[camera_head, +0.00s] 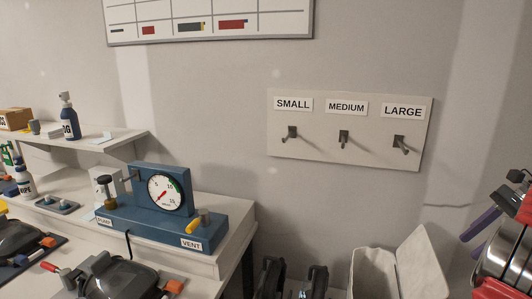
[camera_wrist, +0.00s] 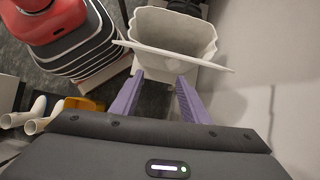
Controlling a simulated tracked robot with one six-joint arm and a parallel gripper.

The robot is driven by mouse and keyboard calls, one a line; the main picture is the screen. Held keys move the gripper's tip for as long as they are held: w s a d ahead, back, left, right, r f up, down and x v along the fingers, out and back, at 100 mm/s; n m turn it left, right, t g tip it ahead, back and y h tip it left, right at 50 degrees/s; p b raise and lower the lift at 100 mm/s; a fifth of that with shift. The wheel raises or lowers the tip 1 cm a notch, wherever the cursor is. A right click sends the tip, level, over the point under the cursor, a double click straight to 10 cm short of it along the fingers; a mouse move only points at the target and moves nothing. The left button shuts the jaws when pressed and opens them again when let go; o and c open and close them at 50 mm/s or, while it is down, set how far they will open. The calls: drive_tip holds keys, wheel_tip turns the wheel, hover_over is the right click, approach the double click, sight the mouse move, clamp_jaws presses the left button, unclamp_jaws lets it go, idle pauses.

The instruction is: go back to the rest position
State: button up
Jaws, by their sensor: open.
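My gripper (camera_wrist: 160,79) shows in the wrist view as two purple fingers spread apart, with nothing held between them. They point toward a whitish bin (camera_wrist: 177,24) with a pale flap across its near rim. How far the fingertips are from the bin I cannot tell. In the head view, part of my gripper (camera_head: 484,222) shows purple at the right edge, right of the bin (camera_head: 373,275), away from the bench and the wall.
A wall board (camera_head: 350,150) has three hooks labelled SMALL, MEDIUM and LARGE, all empty. A blue gauge unit (camera_head: 162,215) with a VENT label sits on the white bench (camera_head: 235,215) at left. Bottles and a box stand on the shelf (camera_head: 120,137). The wall between is clear.

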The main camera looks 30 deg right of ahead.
drive_tip(key=w+a+r+n+g+h, duration=0.15)
drive_tip(key=w+a+n, duration=0.35)
drive_tip(key=a, duration=0.5)
drive_tip(key=w+a+r+n, duration=0.2)
drive_tip(key=w+a, duration=0.6)
drive_tip(key=a, duration=0.2)
drive_tip(key=w+a+r+n+g+h, duration=0.1)
drive_tip(key=w+a+n, duration=0.4)
drive_tip(key=a, duration=0.5)
drive_tip(key=a+f+n+t+h, duration=0.15)
drive_tip(key=a+n, duration=0.35)
drive_tip(key=a, duration=1)
drive_tip(key=s+a+f+n+t, duration=0.1)
drive_tip(key=s+a+f+n, duration=0.2)
drive_tip(key=a, duration=0.3)
drive_tip(key=s+a+f+n+t, duration=0.1)
drive_tip(key=s+a+f+n, duration=0.3)
drive_tip(key=a+n, duration=0.2)
drive_tip(key=shift+s+a+f, duration=0.25)
drive_tip(key=shift+s+a, duration=0.15)
drive_tip(key=shift+c, duration=0.2)
drive_tip(key=shift+c, duration=1)
